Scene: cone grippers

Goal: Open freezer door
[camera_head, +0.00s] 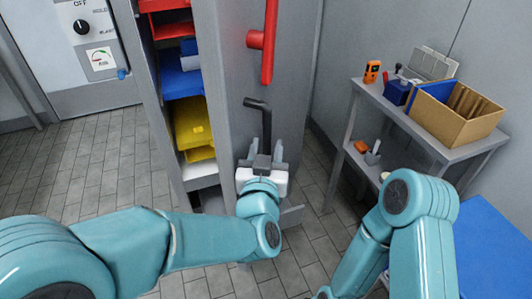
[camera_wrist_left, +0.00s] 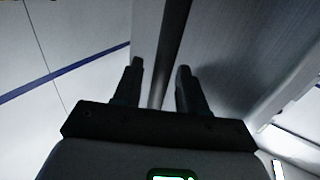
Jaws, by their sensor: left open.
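The freezer's tall grey door panel (camera_head: 225,60) stands in the middle of the head view. A black bar handle (camera_head: 266,125), bent at its top, runs down its face; a red handle (camera_head: 268,45) is above. My left gripper (camera_head: 262,152) is open at the lower part of the black handle. In the left wrist view, a dark bar (camera_wrist_left: 174,35) runs between the two spread fingers of my left gripper (camera_wrist_left: 160,67); I cannot tell whether they touch it. The handle's lower end is hidden. My right arm shows at lower right; its gripper is out of view.
Red, blue and yellow bins (camera_head: 193,122) show in the open space left of the panel. At right, a grey shelf table (camera_head: 455,153) carries a cardboard box (camera_head: 450,118) and small tools. A blue surface (camera_head: 495,245) lies at lower right. Tiled floor (camera_head: 95,160) is clear at left.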

